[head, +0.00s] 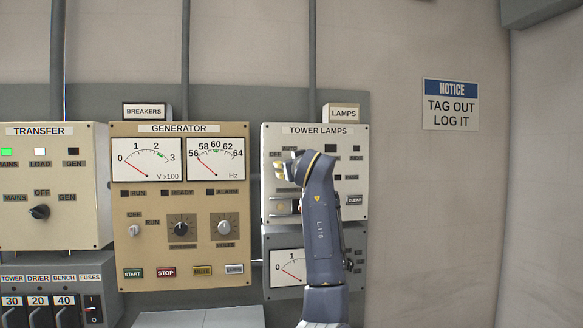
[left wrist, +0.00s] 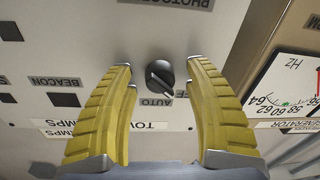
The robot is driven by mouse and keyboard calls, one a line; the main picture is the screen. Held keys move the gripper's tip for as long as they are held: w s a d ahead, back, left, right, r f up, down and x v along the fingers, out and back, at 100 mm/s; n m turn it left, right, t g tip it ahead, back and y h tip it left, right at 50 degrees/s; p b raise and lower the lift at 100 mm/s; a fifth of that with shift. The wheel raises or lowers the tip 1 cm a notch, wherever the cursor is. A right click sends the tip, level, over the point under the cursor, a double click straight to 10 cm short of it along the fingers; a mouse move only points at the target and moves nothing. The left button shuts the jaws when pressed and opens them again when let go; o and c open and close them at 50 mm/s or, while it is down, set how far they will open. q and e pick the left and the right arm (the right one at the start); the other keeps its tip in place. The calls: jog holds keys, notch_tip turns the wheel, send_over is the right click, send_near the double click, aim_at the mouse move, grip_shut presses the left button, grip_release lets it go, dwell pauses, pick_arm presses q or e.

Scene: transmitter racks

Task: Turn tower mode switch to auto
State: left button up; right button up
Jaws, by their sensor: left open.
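The tower lamps panel (head: 320,142) is a cream box at the right of the rack, and it fills much of the left wrist view (left wrist: 60,62). In the left wrist view, a black rotary knob (left wrist: 159,74) stands on it above an upside-down AUTO label (left wrist: 155,102). The knob's pale pointer line slants to the lower right. My left gripper (left wrist: 160,66) is open, its yellow fingers on either side of the knob with gaps showing. In the head view my left gripper (head: 279,171) is at the panel's upper left and hides the knob. My right gripper is not in view.
The generator panel (head: 150,208) with two dials stands just left of the tower lamps panel. A lower meter box (head: 289,244) is partly behind my left arm. The transfer panel (head: 70,165) is at far left. The wall right of the rack is clear except a notice sign (head: 451,105).

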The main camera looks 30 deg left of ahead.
pick_arm(q)
jog(key=shift+c, duration=0.3)
grip_shut()
jog(key=shift+m, duration=0.3)
jog(key=m, duration=0.4)
jog(key=shift+f+m, duration=0.15)
jog(key=shift+m, duration=0.25)
jog(key=shift+m+t, duration=0.3)
jog(key=shift+m, duration=2)
jog(key=shift+f, duration=0.1)
jog(key=shift+o, duration=0.3)
grip_release()
